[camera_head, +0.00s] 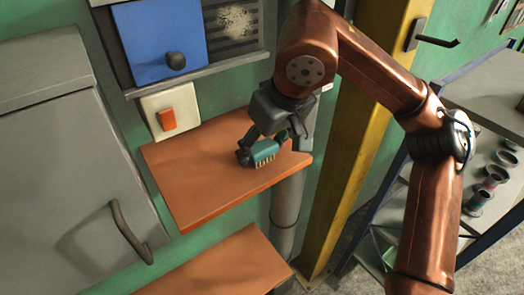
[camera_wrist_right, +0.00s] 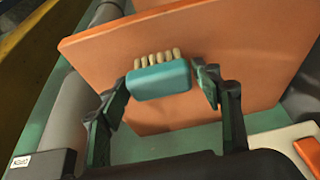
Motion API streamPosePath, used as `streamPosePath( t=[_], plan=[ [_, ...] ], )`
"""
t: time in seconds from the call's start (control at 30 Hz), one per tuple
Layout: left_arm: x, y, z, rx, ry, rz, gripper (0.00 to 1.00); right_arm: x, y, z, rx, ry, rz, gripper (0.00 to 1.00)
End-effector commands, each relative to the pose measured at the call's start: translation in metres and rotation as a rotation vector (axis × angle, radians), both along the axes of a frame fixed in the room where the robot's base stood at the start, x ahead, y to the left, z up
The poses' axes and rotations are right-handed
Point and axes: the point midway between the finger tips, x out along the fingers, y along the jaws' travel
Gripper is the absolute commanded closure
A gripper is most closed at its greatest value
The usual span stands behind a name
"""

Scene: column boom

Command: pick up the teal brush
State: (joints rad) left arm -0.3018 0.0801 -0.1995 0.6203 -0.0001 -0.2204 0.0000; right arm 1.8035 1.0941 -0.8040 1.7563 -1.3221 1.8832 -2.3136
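The teal brush (camera_head: 264,150) has a teal block with a row of pale bristles. It is at the upper orange shelf (camera_head: 222,172), near its right end, with bristles towards the shelf's front edge. My right gripper (camera_head: 262,146) reaches down from above with one finger at each end of the brush. In the right wrist view the brush (camera_wrist_right: 159,81) lies between the fingertips. The left finger is close to or touching its end, and a narrow gap shows at the right finger. The fingers look apart and not closed on it. My left gripper is out of view.
A second orange shelf (camera_head: 225,268) is lower down. A grey cabinet (camera_head: 65,160) stands at the left. A wall switch (camera_head: 168,115) and a blue panel (camera_head: 160,40) are behind. A yellow column (camera_head: 352,150) and a rack with several spools (camera_head: 482,195) are at the right.

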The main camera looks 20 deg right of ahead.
Motion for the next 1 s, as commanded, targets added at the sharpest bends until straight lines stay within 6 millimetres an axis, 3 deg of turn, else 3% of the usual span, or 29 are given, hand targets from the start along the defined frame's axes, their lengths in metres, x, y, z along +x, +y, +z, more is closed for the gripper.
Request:
streamPosePath(
  t=[0.43,0.77,1.0],
  plan=[
    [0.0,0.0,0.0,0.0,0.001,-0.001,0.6,0.0,0.0,0.0,0.0,0.0,0.0,0.74],
    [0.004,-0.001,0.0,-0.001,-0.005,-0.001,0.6,0.0,0.0,0.003,0.0,0.0,0.0,0.74],
    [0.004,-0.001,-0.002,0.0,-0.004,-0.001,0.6,0.0,0.001,0.032,0.003,-0.002,0.001,0.74]
  ],
)
